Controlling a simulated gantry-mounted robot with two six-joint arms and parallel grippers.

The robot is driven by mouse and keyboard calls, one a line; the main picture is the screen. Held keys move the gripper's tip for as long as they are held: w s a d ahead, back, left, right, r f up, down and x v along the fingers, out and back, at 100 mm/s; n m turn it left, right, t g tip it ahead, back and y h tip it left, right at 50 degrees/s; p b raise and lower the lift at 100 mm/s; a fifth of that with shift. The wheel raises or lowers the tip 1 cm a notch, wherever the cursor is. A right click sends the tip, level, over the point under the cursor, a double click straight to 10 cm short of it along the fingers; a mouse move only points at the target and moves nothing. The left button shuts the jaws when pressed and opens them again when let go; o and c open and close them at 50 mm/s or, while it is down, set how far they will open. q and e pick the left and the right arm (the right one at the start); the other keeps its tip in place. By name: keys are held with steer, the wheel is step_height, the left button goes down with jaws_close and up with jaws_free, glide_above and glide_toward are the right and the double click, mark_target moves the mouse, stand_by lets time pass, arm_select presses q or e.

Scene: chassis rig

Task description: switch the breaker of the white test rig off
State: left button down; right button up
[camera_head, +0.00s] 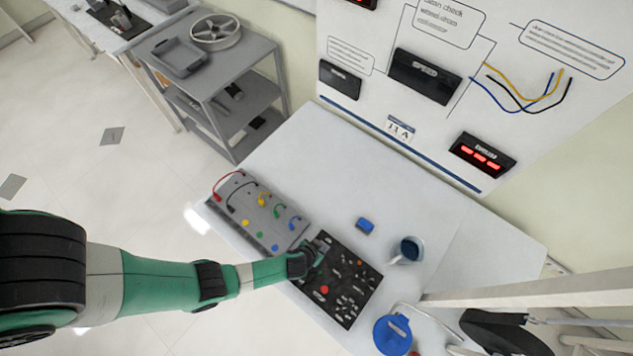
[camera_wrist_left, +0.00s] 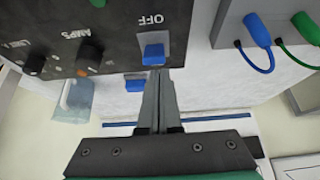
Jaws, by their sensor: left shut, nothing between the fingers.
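The test rig's black panel (camera_head: 345,285) lies on the table with knobs and a red button. In the left wrist view its panel (camera_wrist_left: 110,35) carries the word OFF beside a blue breaker lever (camera_wrist_left: 153,52). My left gripper (camera_head: 312,250) is over the panel's upper left edge. In the left wrist view the left gripper (camera_wrist_left: 162,74) is shut and empty, its fingertips right at the lever's lower edge. I cannot tell whether they touch it. The lever is hidden by the gripper in the head view. My right gripper is not in view.
A grey box with coloured cables (camera_head: 262,212) stands close to the left of the panel. A blue block (camera_head: 365,226) and a mug (camera_head: 407,250) stand beyond it on the table. A blue-lidded container (camera_head: 392,335) is at the front right. The table's back is clear.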

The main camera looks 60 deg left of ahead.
arm_select(q)
steer(key=shift+w+d+r, duration=0.1)
steer(key=shift+w+r, duration=0.05)
steer(key=shift+w, duration=0.1)
steer(key=shift+r+p, duration=0.75)
steer(key=shift+r, duration=0.05)
steer(key=shift+w+r, duration=0.2)
steer(key=shift+w, duration=0.2)
steer(key=p+v, duration=0.3)
steer(key=v, duration=0.6)
steer(key=shift+w+a+r+p, duration=0.2)
steer(key=shift+a+r+p, duration=0.1)
steer(key=shift+r+p, duration=0.1)
